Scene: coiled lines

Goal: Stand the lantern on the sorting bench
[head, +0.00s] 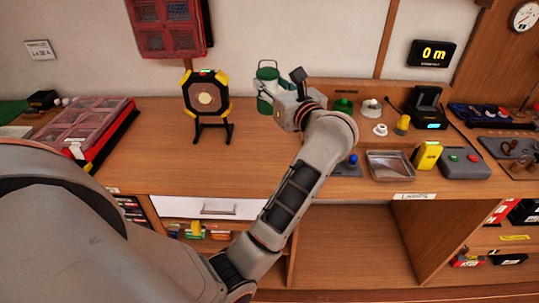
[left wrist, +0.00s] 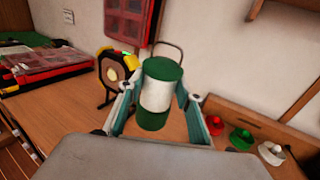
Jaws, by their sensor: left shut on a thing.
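The lantern (head: 267,74) is a white cylinder with a green top, a green base and a wire handle. It is upright near the back of the sorting bench (head: 255,160). My left gripper (head: 266,93) is shut on it, coming in from the front right. In the left wrist view the lantern (left wrist: 157,93) sits between the two fingers of the left gripper (left wrist: 155,104). Part of it is hidden by the gripper in the head view. I cannot tell whether its base touches the bench. My right gripper is not in view.
A black and yellow round-faced device (head: 206,97) stands left of the lantern. A red-lidded case (head: 90,130) lies further left. The bench's middle left is clear.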

